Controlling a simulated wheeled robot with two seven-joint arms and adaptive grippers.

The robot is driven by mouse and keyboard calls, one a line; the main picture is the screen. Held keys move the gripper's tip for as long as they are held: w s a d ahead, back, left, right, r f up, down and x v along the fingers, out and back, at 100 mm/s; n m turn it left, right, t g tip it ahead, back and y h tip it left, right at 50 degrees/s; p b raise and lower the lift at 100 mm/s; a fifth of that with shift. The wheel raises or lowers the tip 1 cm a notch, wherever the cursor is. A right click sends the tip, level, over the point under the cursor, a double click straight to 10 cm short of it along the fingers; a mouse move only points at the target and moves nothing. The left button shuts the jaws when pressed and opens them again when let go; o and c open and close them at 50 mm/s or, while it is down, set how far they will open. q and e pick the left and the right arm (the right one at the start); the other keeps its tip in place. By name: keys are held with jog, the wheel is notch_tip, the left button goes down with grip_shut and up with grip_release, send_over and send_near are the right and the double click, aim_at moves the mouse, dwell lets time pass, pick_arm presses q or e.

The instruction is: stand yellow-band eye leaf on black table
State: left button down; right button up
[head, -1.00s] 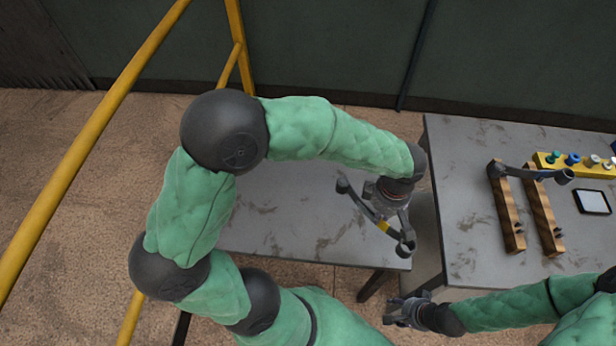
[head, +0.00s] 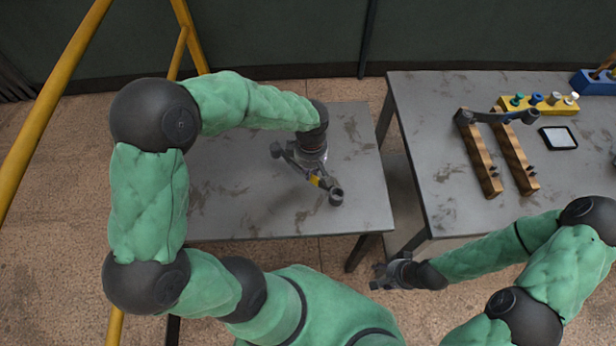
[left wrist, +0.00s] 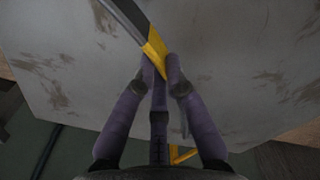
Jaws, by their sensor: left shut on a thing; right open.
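The yellow-band eye leaf is a dark bar with an eye (head: 336,197) at its near end and a yellow band (head: 316,182) near its middle. My left gripper (head: 312,172) is shut on it at the band and holds it above the left table (head: 240,205), which has a grey, stained top. In the left wrist view, the fingertips (left wrist: 163,66) close at the yellow band (left wrist: 154,48), and part of the leaf runs out of frame. Whether the leaf touches the table cannot be told. My right gripper (head: 384,275) is open and empty in front of the tables.
A second grey table (head: 440,205) stands to the right across a narrow gap. It bears two wooden rails (head: 480,155) with another dark eye leaf (head: 492,117) across them, a yellow block (head: 515,106) with coloured pegs, a tablet (head: 558,138) and a blue block (head: 592,84).

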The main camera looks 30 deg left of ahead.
pick_arm(q)
jog(key=shift+a+f, duration=0.3)
jog(key=shift+a, duration=0.05)
jog(key=shift+w+a+f+b, duration=0.1)
jog(key=shift+f+b, duration=0.95)
jog(key=shift+f, duration=0.6)
jog(key=shift+f, duration=0.1)
jog(key=c, duration=1.3)
grip_release()
jog(key=shift+r, duration=0.3)
notch_tip(320, 180, up, 12)
jog(key=p, duration=0.4)
jog(key=shift+f+p, duration=0.2)
jog(key=shift+p, duration=0.15)
